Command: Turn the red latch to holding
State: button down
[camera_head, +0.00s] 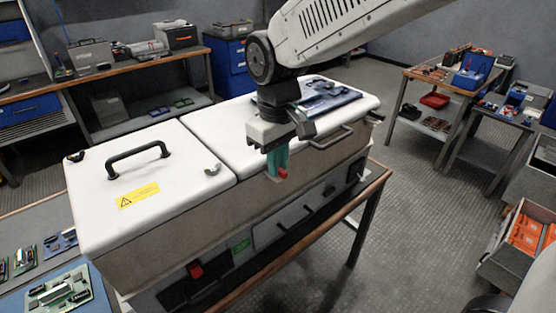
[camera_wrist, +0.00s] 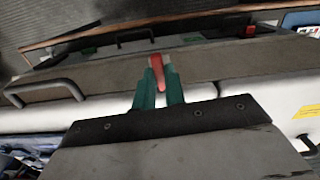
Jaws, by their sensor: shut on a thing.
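The red latch (camera_head: 282,173) shows as a small red tip at the front edge of the white-lidded cabinet (camera_head: 170,200). In the wrist view the red latch (camera_wrist: 157,68) stands between the two green fingers of my gripper (camera_wrist: 158,82). My gripper (camera_head: 277,168) is at the cabinet's front upper edge, near the seam between the two lids, and is shut on the latch. The fingers hide part of the latch, and its exact angle is hard to tell.
A black handle (camera_head: 138,157) stands on the left lid, and another handle (camera_head: 331,137) is at the right lid's front. A red switch (camera_head: 195,270) is low on the cabinet front. Circuit boards (camera_head: 60,290) lie at the lower left. The floor (camera_head: 420,220) on the right is clear.

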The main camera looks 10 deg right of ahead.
jog(key=shift+r+m, duration=0.1)
jog(key=shift+m, duration=0.4)
jog(key=c, duration=1.7)
grip_release()
jog(key=shift+c, duration=0.2)
notch_tip(320, 180, up, 8)
jog(key=shift+f, duration=0.15)
